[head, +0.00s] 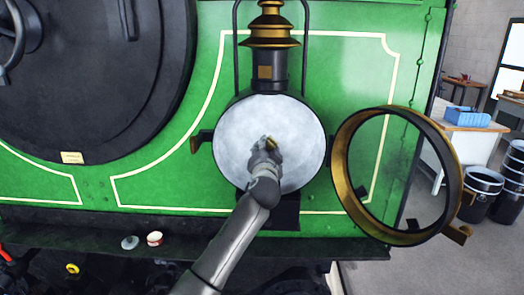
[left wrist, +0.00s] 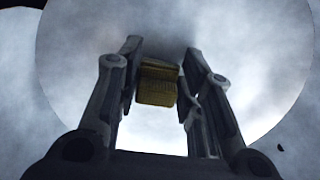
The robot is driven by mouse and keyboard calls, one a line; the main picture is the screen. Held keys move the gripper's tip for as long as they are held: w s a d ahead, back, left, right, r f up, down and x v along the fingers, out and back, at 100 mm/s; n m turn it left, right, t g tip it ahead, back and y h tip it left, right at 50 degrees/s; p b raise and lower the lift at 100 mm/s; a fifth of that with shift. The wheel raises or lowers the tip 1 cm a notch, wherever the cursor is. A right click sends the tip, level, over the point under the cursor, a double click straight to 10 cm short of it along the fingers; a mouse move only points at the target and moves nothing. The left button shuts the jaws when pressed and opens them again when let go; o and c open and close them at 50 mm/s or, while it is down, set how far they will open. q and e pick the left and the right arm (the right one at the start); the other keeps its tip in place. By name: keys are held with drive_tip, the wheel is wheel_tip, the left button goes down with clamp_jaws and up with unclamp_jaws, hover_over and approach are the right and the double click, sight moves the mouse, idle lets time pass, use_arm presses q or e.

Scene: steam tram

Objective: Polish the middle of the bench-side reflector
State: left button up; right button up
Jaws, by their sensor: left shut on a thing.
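The reflector (head: 295,125) is a round, cloudy grey-white disc inside the lamp (head: 270,30) on the green tram front. It also fills much of the left wrist view (left wrist: 255,50). My left gripper (head: 266,148) is in front of the reflector's middle. In the left wrist view its fingers (left wrist: 158,85) are shut on a small yellow-brown pad (left wrist: 157,88). The pad is at or very near the reflector's surface; I cannot tell whether it touches. My right gripper is not in view.
The lamp's brass-rimmed glass door (head: 343,165) hangs open to the right. A small open tin (head: 154,239) and a lid (head: 130,242) sit on the ledge below left. A bench (head: 460,140) with a blue box (head: 466,116) and black drums (head: 482,190) stand at the right.

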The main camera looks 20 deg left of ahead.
use_arm(q)
drive_tip(key=d, duration=0.1)
drive_tip(key=d+b, duration=0.1)
drive_tip(key=shift+w+d, duration=0.3)
drive_tip(key=shift+w, duration=0.1)
drive_tip(key=shift+s+a+p, duration=0.15)
drive_tip(key=shift+a+p, duration=0.15)
drive_tip(key=shift+a, duration=0.45)
drive_tip(key=shift+s+a, duration=0.2)
drive_tip(key=shift+a, duration=0.55)
drive_tip(key=shift+s+a, duration=0.1)
drive_tip(key=shift+a, duration=0.15)
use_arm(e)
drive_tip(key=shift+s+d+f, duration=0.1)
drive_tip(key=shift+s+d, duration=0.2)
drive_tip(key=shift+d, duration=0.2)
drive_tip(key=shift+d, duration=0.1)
